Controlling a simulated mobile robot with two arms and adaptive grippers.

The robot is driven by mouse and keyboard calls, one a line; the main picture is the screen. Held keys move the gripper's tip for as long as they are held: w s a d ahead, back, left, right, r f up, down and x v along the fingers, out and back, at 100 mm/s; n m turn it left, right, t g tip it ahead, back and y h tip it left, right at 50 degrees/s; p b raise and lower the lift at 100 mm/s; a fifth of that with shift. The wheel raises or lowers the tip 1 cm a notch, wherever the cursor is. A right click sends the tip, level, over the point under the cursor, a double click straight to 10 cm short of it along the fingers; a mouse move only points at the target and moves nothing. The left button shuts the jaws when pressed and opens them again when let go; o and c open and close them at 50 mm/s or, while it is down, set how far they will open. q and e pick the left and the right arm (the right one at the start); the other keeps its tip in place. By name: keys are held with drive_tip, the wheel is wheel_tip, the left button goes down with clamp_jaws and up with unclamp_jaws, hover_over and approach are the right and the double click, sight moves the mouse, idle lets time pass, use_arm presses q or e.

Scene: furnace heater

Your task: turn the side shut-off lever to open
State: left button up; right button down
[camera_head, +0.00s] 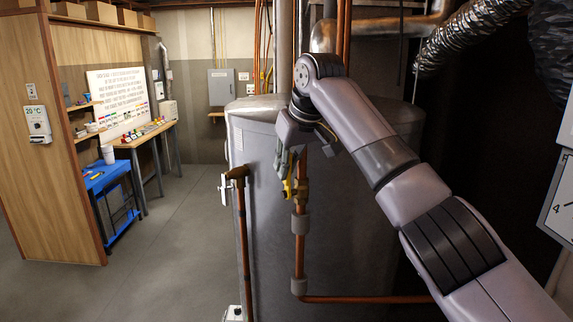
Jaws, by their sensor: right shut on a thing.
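The side shut-off lever (287,191) is a small yellow handle on a brass valve (301,190). The valve sits on a vertical copper pipe (299,258) in front of the grey tank. My right gripper (288,172) reaches down to the lever from above, with its arm coming in from the right. Its fingers are shut on the lever and hide its upper part. The lever's exact angle is hard to tell at this size. My left gripper is not in view.
The large grey tank (345,220) stands right behind the valve. Another copper pipe with a white fitting (225,189) runs down its left side. A blue cart (104,175) and a workbench (147,135) stand at the left. The floor (165,240) between is clear.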

idle(0.4)
drive_tip(key=c, duration=1.7)
unclamp_jaws()
drive_tip(key=shift+w+a, duration=0.1)
drive_tip(key=shift+w, duration=0.05)
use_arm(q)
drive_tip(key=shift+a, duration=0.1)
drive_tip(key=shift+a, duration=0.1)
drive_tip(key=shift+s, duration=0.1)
use_arm(e)
drive_tip(key=shift+f, duration=0.1)
